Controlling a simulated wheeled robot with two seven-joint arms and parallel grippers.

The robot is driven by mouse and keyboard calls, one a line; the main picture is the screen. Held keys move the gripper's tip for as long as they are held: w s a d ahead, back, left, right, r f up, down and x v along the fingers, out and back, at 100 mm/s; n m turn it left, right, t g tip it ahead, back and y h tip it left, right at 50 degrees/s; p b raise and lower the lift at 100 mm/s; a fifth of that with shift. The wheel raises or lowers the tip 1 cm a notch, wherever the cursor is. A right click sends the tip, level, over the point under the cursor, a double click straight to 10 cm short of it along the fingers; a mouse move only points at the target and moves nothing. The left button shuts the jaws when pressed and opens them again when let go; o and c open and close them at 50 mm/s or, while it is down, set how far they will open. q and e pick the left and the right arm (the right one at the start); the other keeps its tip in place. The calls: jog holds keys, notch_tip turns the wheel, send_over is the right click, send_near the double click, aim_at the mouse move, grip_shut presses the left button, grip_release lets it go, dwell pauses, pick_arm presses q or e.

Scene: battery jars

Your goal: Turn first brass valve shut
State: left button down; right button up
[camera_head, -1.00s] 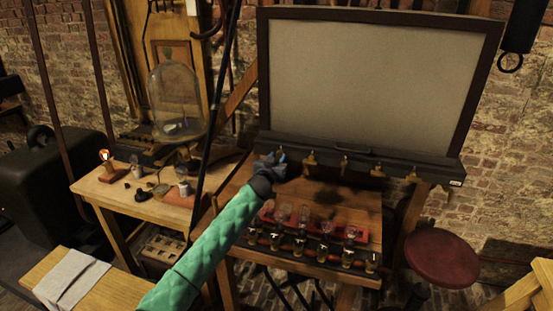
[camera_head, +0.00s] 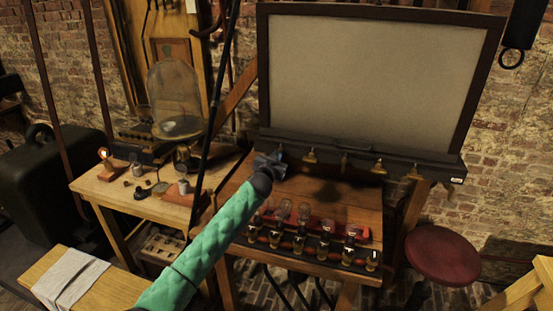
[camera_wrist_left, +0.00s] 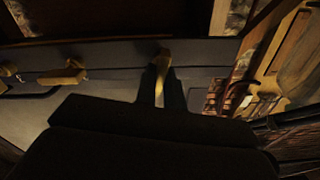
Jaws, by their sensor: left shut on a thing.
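Several brass valves hang in a row along the dark ledge below the large framed screen. My left gripper (camera_head: 272,160) is at the left end of this row in the head view and covers most of the first valve. In the left wrist view the gripper (camera_wrist_left: 161,88) is shut on the first brass valve (camera_wrist_left: 162,54), whose body shows between and just beyond the two dark fingers. Another brass valve (camera_wrist_left: 62,77) is to the left there, apart from the fingers. In the head view the neighbouring valve (camera_head: 310,157) hangs free. My right gripper is not in view.
A wooden table below the ledge bears a red rack (camera_head: 340,232) with glass jars and a front row of small brass-topped jars (camera_head: 325,249). A glass bell jar (camera_head: 175,95) stands on the left bench. A red round stool (camera_head: 442,257) is at the right.

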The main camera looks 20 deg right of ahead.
pick_arm(q)
jog(key=m+b, duration=0.1)
jog(key=m, duration=0.4)
jog(key=m+b, duration=0.1)
jog(key=m, duration=0.8)
jog(key=shift+s+d+f+m+b, duration=0.15)
jog(key=shift+d+f+m+b, duration=0.1)
jog(key=shift+m+b, duration=0.15)
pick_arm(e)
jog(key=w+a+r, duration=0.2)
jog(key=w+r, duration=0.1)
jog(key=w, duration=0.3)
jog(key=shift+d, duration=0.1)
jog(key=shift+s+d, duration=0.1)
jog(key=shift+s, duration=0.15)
pick_arm(q)
jog(key=shift+f, duration=0.1)
